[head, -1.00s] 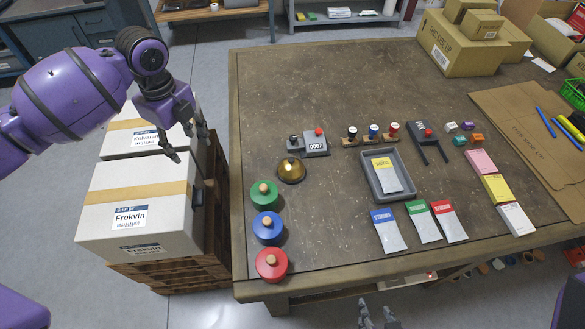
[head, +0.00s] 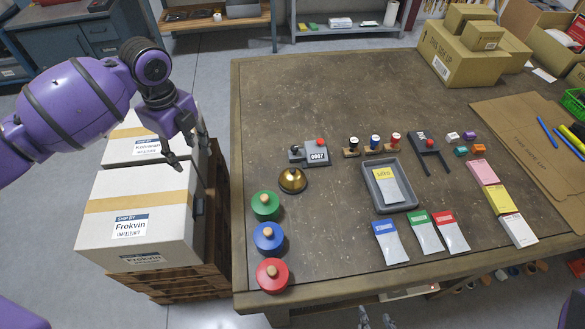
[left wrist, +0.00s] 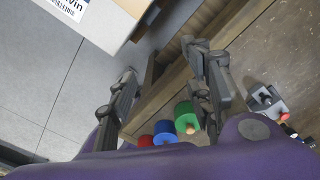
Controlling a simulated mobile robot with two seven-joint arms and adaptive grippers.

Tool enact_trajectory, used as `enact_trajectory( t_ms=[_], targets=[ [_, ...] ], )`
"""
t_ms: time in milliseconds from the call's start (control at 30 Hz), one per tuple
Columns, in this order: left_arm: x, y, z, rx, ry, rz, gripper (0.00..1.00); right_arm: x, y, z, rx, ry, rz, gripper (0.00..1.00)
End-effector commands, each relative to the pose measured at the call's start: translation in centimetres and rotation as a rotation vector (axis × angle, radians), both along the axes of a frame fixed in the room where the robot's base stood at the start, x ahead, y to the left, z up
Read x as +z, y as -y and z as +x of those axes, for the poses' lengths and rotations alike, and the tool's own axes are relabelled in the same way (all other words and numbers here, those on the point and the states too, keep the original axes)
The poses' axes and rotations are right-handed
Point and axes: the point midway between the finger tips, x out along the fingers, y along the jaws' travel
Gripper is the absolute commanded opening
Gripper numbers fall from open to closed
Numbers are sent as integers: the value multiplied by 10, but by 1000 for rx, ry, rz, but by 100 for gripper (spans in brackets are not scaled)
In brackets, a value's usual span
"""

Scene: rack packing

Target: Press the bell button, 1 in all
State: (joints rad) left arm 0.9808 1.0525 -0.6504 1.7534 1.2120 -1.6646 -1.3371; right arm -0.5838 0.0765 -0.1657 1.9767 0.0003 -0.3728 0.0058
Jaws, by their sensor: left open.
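The bell (head: 292,180) is a brass dome on a dark base, near the left edge of the table in the head view. My left gripper (head: 189,150) is open and empty, above the white boxes and left of the table edge. It is apart from the bell, to its left. In the left wrist view its two fingers (left wrist: 160,62) are spread with nothing between them. I cannot make out the bell in that view. Only the tips of my right gripper (head: 375,319) show at the bottom edge of the head view, far from the bell.
Green (head: 265,205), blue (head: 269,238) and red (head: 272,275) knobbed discs stand in front of the bell. A grey tray (head: 404,201) lies to the right. White boxes (head: 140,222) stand below the left arm.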

Motion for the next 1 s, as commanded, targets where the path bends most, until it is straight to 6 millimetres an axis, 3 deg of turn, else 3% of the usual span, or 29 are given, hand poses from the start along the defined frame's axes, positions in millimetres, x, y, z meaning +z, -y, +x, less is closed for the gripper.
enact_trajectory(
  t_ms=[33,300,1000],
  targets=[
    [0,0,0,0,0,0,37,0,0,0,1,-1,-1,40],
    [0,0,0,0,0,0,1,0,2,-1,7,-2,-5,40],
    [0,0,0,0,0,0,0,0,1,-1,5,-2,-3,40]
  ],
)
